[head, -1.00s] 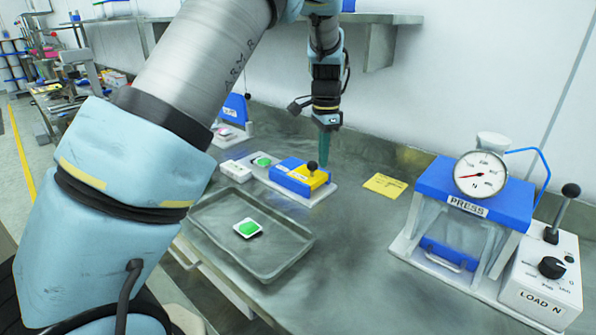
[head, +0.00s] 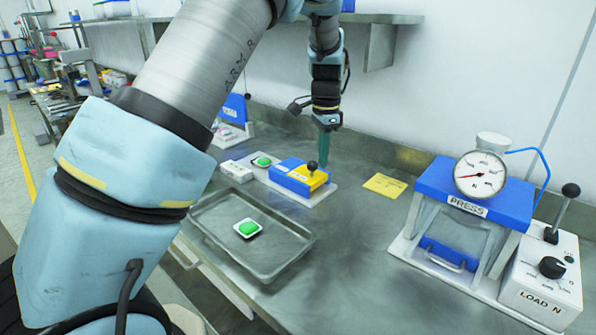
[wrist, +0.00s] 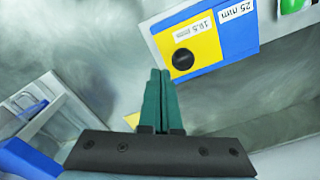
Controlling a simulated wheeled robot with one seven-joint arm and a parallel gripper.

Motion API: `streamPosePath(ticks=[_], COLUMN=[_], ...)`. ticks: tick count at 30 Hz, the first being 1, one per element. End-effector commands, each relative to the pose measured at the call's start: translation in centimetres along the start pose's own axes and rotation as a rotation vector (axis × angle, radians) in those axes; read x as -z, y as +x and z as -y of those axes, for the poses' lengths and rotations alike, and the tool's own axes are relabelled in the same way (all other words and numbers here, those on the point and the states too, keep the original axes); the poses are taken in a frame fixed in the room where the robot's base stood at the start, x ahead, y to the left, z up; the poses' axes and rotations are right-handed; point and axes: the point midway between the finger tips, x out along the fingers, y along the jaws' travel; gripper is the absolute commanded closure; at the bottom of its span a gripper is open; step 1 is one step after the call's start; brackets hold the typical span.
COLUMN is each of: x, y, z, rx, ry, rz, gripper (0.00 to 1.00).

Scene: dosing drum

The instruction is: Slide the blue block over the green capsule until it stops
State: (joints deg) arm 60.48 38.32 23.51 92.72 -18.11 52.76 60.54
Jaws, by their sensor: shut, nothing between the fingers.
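The blue block (head: 290,172) sits on a pale base plate, joined at its right to a yellow part (head: 307,178) with a black knob (head: 312,166). The green capsule (head: 262,161) lies in a white holder at the plate's left end, apart from the block. In the wrist view the blue block (wrist: 237,40) bears a "25 mm" label, the yellow part (wrist: 195,50) a "19.5 mm" label, and the green capsule (wrist: 292,5) is cut off at the top right. My gripper (head: 325,156) is shut and empty, pointing down just right of and behind the knob; its green fingertips (wrist: 160,75) are together.
A grey tray (head: 205,243) with another green capsule (head: 248,228) lies in front. A yellow note (head: 385,186) lies right of the plate. A blue press with a gauge (head: 480,174) and a load box (head: 545,280) stand at the right. A shelf (head: 400,19) hangs above.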

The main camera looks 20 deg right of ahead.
Motion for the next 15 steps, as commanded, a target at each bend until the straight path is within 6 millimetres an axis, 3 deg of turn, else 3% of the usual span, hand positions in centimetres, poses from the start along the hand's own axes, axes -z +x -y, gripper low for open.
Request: streamPosePath(ticks=[15], x=[0.0], y=[1.2], z=[0.0], rx=[0.0], ry=[0.0], rz=[0.0], gripper=[1.0])
